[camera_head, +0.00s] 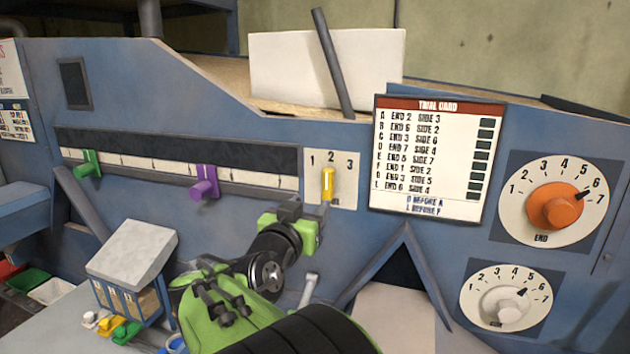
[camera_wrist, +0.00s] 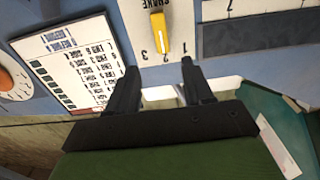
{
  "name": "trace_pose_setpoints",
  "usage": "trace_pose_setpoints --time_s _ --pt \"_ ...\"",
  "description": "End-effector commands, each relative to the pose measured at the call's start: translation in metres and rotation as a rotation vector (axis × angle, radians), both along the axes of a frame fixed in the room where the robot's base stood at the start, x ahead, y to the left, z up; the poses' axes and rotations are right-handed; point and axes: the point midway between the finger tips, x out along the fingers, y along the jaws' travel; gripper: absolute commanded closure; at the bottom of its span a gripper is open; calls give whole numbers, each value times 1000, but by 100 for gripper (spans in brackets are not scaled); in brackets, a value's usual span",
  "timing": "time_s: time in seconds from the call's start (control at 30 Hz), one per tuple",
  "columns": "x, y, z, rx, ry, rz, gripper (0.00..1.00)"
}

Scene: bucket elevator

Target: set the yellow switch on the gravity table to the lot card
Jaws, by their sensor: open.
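The yellow switch (camera_head: 327,185) is on a pale plate (camera_head: 345,195) marked 1, 2, 3 on the blue gravity table (camera_head: 225,115). Its lever stands upright under the 2. In the wrist view, the yellow switch (camera_wrist: 159,35) appears upside down, its end by the 2. My gripper (camera_wrist: 158,70) is open and empty, its fingertips short of the switch, one on each side of the numbers. In the head view, my gripper (camera_head: 296,213) is just left of and below the switch. No card that reads "lot card" is legible; a card (camera_head: 436,160) right of the switch is headed "TRIAL CARD".
An orange END dial (camera_head: 556,206) and a white dial (camera_head: 506,304) are at the right. Green (camera_head: 88,165) and purple (camera_head: 204,184) sliders sit on a scale at the left. A sloped grey box (camera_head: 132,252) stands below. Cards (camera_head: 15,122) at the left edge are cut off.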

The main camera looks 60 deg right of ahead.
Motion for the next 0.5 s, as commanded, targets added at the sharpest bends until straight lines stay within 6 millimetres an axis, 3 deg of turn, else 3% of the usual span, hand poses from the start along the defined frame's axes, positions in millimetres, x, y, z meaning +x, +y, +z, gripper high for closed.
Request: trace_pose_setpoints --time_s 0.3,0.5 --pt "11 -82 5 2 3 -5 49" --pt "18 -114 3 2 2 0 49"
